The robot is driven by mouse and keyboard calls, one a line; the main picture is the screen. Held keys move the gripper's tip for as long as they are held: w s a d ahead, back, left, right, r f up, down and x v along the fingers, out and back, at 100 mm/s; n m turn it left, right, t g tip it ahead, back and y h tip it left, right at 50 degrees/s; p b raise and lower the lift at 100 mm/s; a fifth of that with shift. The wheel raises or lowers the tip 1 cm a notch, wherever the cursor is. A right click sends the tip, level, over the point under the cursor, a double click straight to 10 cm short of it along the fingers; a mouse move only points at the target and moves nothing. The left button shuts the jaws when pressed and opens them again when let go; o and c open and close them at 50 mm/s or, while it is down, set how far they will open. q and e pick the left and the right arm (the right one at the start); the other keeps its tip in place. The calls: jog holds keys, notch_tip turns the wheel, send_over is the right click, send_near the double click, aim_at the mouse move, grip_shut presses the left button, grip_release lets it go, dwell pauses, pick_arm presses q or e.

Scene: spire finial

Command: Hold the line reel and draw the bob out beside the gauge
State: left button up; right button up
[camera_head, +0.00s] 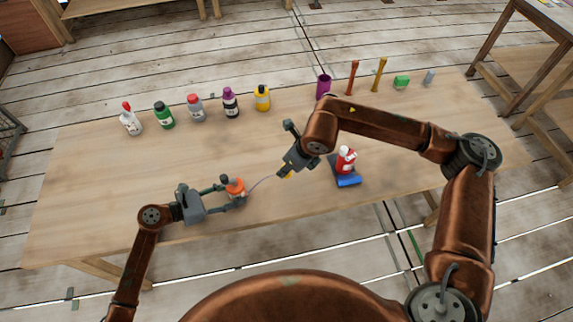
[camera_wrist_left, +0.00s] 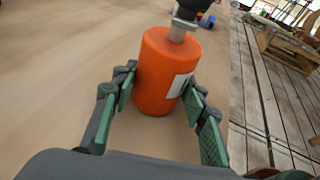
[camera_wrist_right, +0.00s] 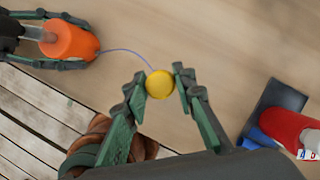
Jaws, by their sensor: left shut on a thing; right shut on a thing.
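The orange line reel (camera_head: 235,186) stands near the table's front edge, with a grey top piece and a white label in the left wrist view (camera_wrist_left: 165,75). My left gripper (camera_wrist_left: 160,92) is shut around its sides. The yellow bob (camera_wrist_right: 160,84) is between the fingertips of my right gripper (camera_wrist_right: 159,90), which is shut on it. In the head view the bob (camera_head: 288,175) is mostly hidden by that gripper. A thin bluish line (camera_wrist_right: 127,52) curves from reel to bob. I cannot tell for sure which thing is the gauge.
A red bottle-like thing (camera_head: 346,160) with white parts is at a blue and dark base (camera_head: 348,181), right of my right gripper. Several bottles (camera_head: 196,108) line the back left. A purple cup (camera_head: 323,86) and small items stand back right. The table's middle left is clear.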

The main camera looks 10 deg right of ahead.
jog(key=shift+f, duration=3.1)
jog(key=shift+s+d+r, duration=0.1)
jog(key=shift+s+d, duration=0.1)
jog(key=shift+d, duration=3)
jog(key=shift+s+d, duration=0.15)
jog(key=shift+d, duration=3)
jog(key=shift+a, duration=0.2)
jog(key=shift+a+f, duration=0.2)
jog(key=shift+a, duration=0.2)
jog(key=shift+f, duration=0.4)
